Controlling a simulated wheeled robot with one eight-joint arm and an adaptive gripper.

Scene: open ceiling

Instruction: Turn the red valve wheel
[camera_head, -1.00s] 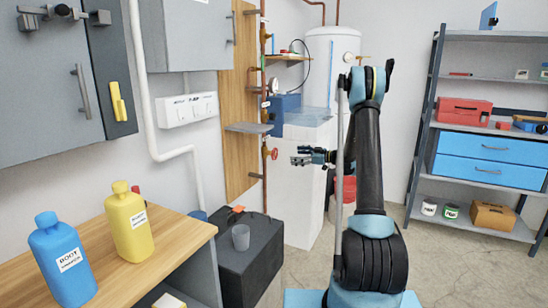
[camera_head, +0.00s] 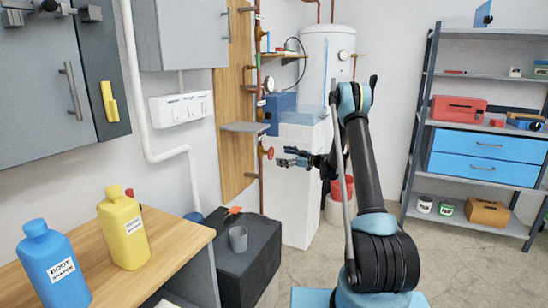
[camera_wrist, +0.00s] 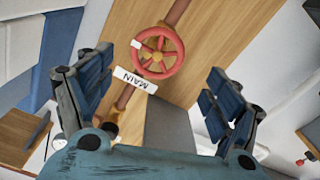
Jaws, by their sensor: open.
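The red valve wheel (camera_wrist: 159,50) shows in the wrist view at upper middle, with several spokes and a white patch on its rim. It sits on a copper pipe (camera_wrist: 126,97), and a white label reading MAIN (camera_wrist: 135,80) is beside it. In the head view the wheel (camera_head: 268,153) is small, on the vertical pipe by the wooden board. My gripper (camera_head: 281,157) is close to the right of it there. In the wrist view my gripper (camera_wrist: 158,95) has its fingers wide apart and nothing between them. The wheel lies beyond the fingertips, apparently untouched.
A white cabinet (camera_head: 298,195) stands behind my gripper.

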